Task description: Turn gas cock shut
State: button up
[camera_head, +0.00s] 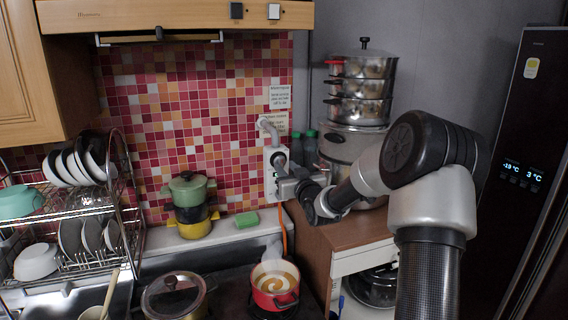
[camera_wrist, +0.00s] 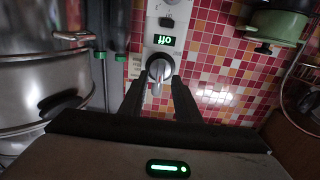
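The gas cock is a dark round knob with a grey lever on a pale wall plate (camera_head: 269,186). In the wrist view the cock (camera_wrist: 158,69) sits just beyond my fingertips, its lever pointing down the picture toward me. My gripper (camera_wrist: 157,88) is open, with one finger on each side of the lever and visible gaps. In the head view my gripper (camera_head: 287,186) is at the plate and hides part of it.
Steamer pots (camera_head: 362,90) and green-capped bottles (camera_head: 309,145) stand close right of the cock. An orange hose (camera_head: 284,235) hangs below it. A red pot (camera_head: 275,286) is on the stove. Green and yellow pots (camera_head: 188,190) stand on the ledge to the left.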

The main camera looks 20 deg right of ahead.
aim_at(281, 162)
jog(key=shift+w, duration=1.25)
grip_shut()
